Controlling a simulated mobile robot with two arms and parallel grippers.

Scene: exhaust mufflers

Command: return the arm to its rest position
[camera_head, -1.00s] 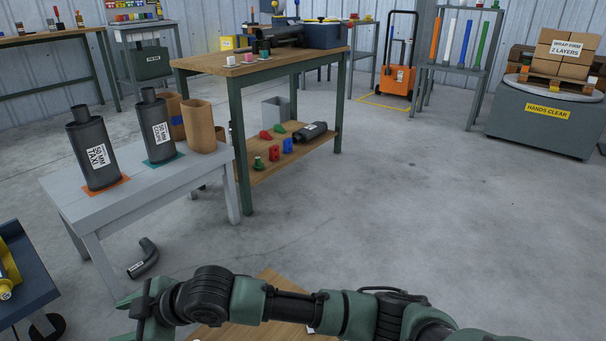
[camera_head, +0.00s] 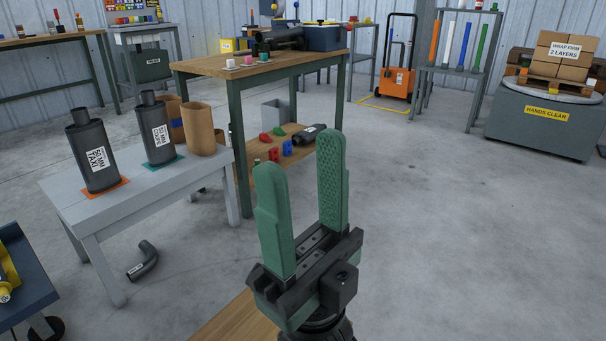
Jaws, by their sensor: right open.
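My right gripper (camera_head: 302,180) stands upright in the lower middle of the head view, its two green fingers spread apart with nothing between them. It is in front of the wooden workbench and hides part of that bench's lower shelf. My left gripper is not in view. A black muffler labelled 50 MM TAXI (camera_head: 93,150) stands upright on an orange mat on the grey bench. A second black muffler, with a partly readable label (camera_head: 157,130), stands upright on a teal mat beside it. My right gripper is apart from both.
The grey bench (camera_head: 75,212) also holds cardboard tubes (camera_head: 198,130). A bent pipe (camera_head: 143,262) lies on the floor. The wooden workbench (camera_head: 215,66) stands behind. A wooden surface (camera_head: 235,318) shows below my gripper. The floor to the right is clear, up to a wrapping turntable (camera_head: 530,130).

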